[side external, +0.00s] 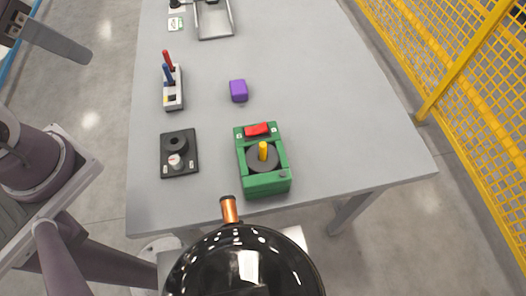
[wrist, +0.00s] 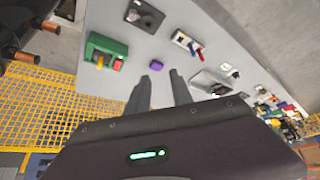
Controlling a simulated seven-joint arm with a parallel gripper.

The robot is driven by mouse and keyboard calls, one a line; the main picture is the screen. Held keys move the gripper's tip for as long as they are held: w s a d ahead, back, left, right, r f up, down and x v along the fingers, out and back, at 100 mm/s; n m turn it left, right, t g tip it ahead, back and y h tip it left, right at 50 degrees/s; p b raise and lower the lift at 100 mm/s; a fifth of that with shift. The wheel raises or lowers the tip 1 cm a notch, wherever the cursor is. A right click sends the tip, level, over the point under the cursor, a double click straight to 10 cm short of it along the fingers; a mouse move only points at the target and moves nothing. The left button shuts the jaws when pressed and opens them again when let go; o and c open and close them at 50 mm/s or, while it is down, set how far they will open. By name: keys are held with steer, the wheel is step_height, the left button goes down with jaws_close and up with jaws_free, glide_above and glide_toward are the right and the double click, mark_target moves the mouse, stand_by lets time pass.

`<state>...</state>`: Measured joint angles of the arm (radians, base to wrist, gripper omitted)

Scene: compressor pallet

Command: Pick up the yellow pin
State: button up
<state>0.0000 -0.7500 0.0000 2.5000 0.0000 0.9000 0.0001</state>
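The yellow pin (side external: 263,150) stands upright in the dark round disc on top of a green box (side external: 265,185), near the front edge of the table. In the wrist view the green box (wrist: 104,43) is left of the fingers, and the small yellow pin (wrist: 98,60) shows on it. My gripper (wrist: 160,76) is open, its two grey fingers apart with nothing between the tips. It is high above the table and well away from the pin. In the side view only a grey part of it shows at the upper left edge.
A red switch (side external: 257,129) sits beside the pin on the green box. A purple block (side external: 239,91), a black plate with knobs (side external: 179,153) and a rack with red and blue handles (side external: 173,88) are nearby. A black compressor (side external: 243,265) with a copper pipe stands in front. Yellow fencing (side external: 450,60) is right.

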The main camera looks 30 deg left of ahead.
steer(key=shift+o, duration=0.8)
